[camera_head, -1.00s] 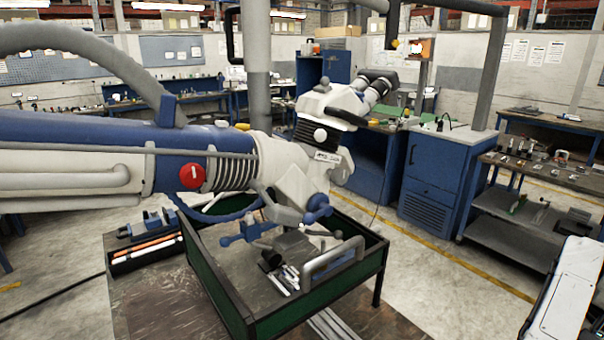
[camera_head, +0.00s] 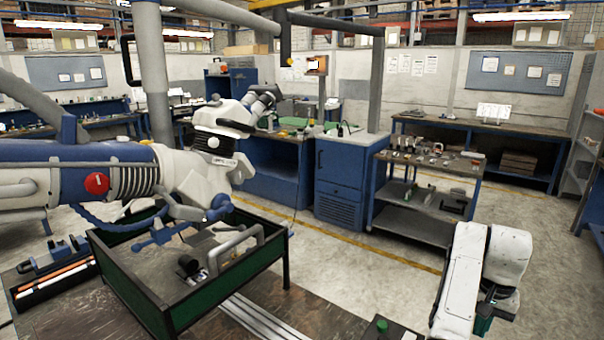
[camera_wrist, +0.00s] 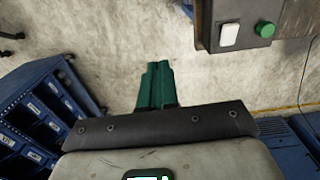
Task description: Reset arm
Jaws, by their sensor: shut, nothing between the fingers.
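My gripper (camera_wrist: 157,78) is shut and empty; its green fingers show together in the middle of the wrist view. In the head view the green fingers (camera_head: 483,320) show at the lower right, below my white arm. A green button (camera_head: 381,325) also shows at the head view's bottom edge.
A green-sided tray bench (camera_head: 225,287) with tools stands at lower left. Blue cabinets (camera_head: 340,185) and a bench of parts (camera_head: 425,160) stand behind. Open concrete floor (camera_head: 350,265) lies between. In the wrist view, blue drawer racks (camera_wrist: 45,115) stand at left.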

